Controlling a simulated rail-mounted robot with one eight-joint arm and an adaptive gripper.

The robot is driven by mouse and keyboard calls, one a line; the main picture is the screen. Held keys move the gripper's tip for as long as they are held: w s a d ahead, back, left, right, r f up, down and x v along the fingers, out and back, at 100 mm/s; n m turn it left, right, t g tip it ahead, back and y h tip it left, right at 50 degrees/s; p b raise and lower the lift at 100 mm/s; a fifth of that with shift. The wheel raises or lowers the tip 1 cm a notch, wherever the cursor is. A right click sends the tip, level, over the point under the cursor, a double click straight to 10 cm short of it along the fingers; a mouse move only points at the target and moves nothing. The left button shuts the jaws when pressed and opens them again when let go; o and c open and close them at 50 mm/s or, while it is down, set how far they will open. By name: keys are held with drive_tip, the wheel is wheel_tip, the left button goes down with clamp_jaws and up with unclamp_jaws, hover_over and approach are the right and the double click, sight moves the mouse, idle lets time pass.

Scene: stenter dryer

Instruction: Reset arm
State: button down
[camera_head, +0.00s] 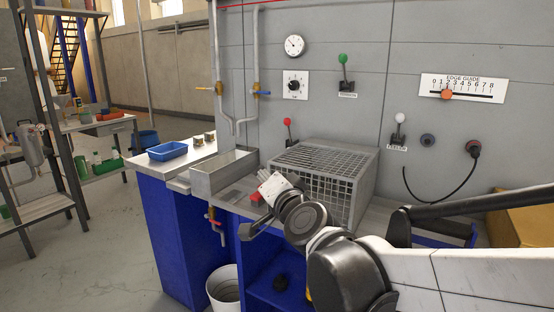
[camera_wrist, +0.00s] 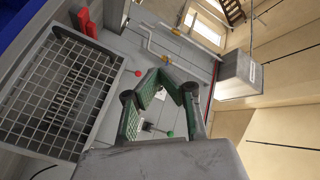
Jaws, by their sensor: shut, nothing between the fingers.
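My arm reaches in from the lower right of the head view. My gripper (camera_head: 256,226) is in front of the bench, left of and in front of the wire-mesh box (camera_head: 334,161). In the wrist view my gripper (camera_wrist: 163,80) shows two dark fingers with green inner pads, shut at the tips with nothing between them. The mesh box (camera_wrist: 62,95) lies to the left of the fingers there. The gripper's tips are partly hidden by my wrist in the head view.
The grey panel carries a green-knobbed lever (camera_head: 343,60), a red-knobbed lever (camera_head: 288,124), a white-knobbed lever (camera_head: 399,119) and an edge guide scale (camera_head: 461,88). A metal trough (camera_head: 222,174), a blue tray (camera_head: 167,151) and a white bucket (camera_head: 223,287) stand left. Open floor lies further left.

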drive_tip(key=s+d+f+n+g+h+p, duration=0.2)
drive_tip(key=s+d+f, duration=0.4)
drive_tip(key=s+d, duration=0.5)
drive_tip(key=s+d+f+n+g+h+p, duration=0.2)
drive_tip(key=s+d+f+g, duration=0.4)
drive_tip(key=s+d, duration=0.6)
drive_tip(key=s+n+g+h, duration=0.1)
drive_tip(key=h, duration=0.1)
drive_tip(key=shift+s+n+g+h, duration=0.3)
drive_tip(key=shift+s+n, duration=0.05)
drive_tip(key=shift+n, duration=0.05)
drive_tip(key=c, duration=2.4)
unclamp_jaws()
drive_tip(key=shift+c, duration=0.2)
